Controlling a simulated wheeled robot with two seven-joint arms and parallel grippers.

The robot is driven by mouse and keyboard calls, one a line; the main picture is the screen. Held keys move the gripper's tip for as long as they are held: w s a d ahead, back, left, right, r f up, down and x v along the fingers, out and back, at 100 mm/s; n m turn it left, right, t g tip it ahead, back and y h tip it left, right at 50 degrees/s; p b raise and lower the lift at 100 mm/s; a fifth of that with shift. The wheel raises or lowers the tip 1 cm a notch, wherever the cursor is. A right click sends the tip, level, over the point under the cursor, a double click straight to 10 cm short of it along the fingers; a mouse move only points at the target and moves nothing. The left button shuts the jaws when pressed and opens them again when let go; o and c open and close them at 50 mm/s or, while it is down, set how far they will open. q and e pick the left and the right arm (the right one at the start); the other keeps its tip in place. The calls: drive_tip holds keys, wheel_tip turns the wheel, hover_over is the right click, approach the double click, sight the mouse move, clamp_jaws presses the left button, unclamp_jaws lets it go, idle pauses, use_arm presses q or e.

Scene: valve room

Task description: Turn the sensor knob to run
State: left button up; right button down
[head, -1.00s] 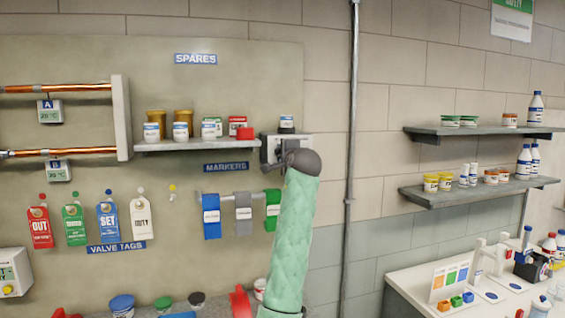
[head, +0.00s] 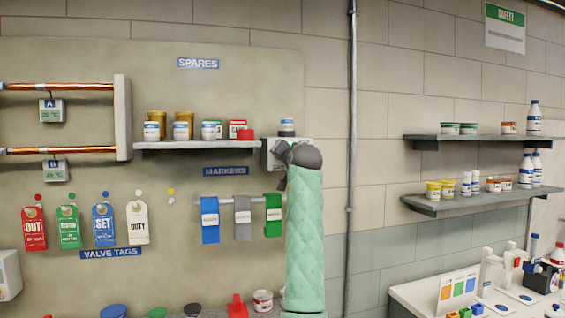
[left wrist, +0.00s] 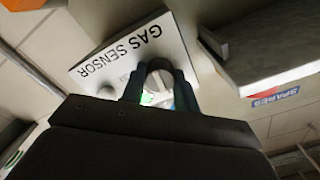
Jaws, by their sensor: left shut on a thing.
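The gas sensor is a pale box (head: 267,155) on the wall panel, at the right end of the spares shelf. In the left wrist view its face (left wrist: 135,52) fills the upper middle, with the words GAS SENSOR upside down. Its round grey knob (left wrist: 157,80) sits between the fingers of my left gripper (left wrist: 158,92), which is shut on it. A bit of green shows beside the knob; the run marking cannot be read. In the head view my green-sleeved left arm and dark wrist hide the knob and most of the box. My right gripper is out of view.
The spares shelf (head: 190,145) with jars and tubs is close left of the sensor. Below hang coloured markers on a rail (head: 225,199) and valve tags. A vertical pipe (head: 350,120) runs to the right. Shelves (head: 470,140) and a workbench stand further right.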

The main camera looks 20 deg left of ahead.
use_arm(q)
drive_tip(key=shift+f+n+b, duration=0.2)
drive_tip(key=shift+n+b, duration=0.1)
drive_tip(key=shift+n, duration=0.4)
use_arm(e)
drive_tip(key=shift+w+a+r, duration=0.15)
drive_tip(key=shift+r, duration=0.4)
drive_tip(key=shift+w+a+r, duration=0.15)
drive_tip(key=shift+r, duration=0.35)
use_arm(q)
drive_tip(key=o, duration=1)
drive_tip(key=shift+r, duration=0.1)
drive_tip(key=b+v, duration=0.3)
drive_tip(key=v, duration=0.4)
drive_tip(key=shift+s+d, duration=0.3)
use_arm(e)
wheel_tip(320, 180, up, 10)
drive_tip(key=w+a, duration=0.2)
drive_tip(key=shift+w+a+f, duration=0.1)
